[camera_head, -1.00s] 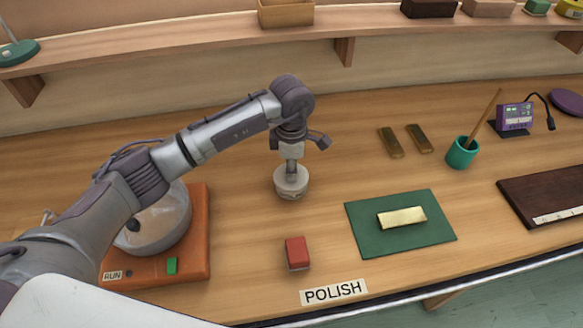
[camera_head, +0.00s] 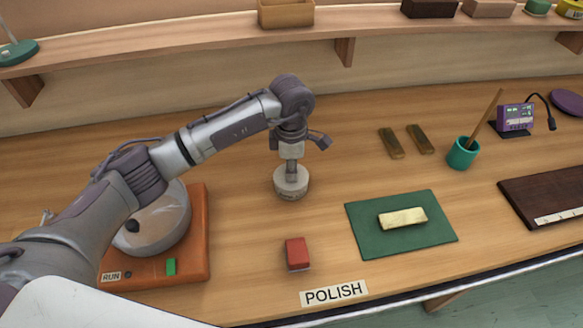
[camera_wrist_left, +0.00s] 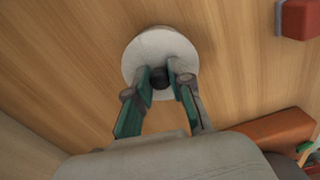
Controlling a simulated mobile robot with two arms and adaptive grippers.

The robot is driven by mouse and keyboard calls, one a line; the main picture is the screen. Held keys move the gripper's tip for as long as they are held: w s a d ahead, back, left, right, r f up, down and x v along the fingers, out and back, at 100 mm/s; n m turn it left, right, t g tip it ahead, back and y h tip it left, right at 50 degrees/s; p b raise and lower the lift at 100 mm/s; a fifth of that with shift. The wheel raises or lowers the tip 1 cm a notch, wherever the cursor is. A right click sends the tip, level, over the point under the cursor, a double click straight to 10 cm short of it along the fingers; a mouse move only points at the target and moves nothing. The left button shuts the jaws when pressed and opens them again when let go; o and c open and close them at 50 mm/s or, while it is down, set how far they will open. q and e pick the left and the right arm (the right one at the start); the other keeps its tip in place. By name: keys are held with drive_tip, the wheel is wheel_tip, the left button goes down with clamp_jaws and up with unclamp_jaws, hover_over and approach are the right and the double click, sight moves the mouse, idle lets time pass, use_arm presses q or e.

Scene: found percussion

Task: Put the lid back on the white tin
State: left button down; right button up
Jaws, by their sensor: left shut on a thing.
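The white tin (camera_head: 291,190) stands upright on the wooden table, left of the green mat. In the left wrist view the pale round lid (camera_wrist_left: 152,46) shows from above with a dark knob (camera_wrist_left: 160,77) near its near side. My left gripper (camera_head: 291,167) points straight down over the tin. In the left wrist view its fingers (camera_wrist_left: 161,78) are shut on the knob. The lid appears to lie on the tin; I cannot tell whether it is fully seated. My right gripper is not in view.
A red block (camera_head: 297,254) lies in front of the tin. An orange machine (camera_head: 198,262) with a grey drum stands left, beneath my arm. Two brown bars (camera_head: 391,143) and a teal cup (camera_head: 462,153) are at the right.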

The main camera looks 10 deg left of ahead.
use_arm(q)
drive_tip(key=shift+f+b, duration=0.15)
drive_tip(key=shift+b, duration=0.25)
idle(1.0)
idle(0.4)
drive_tip(key=shift+c, duration=2.4)
unclamp_jaws()
drive_tip(key=shift+r+p, duration=1.35)
drive_tip(key=shift+r, duration=2.15)
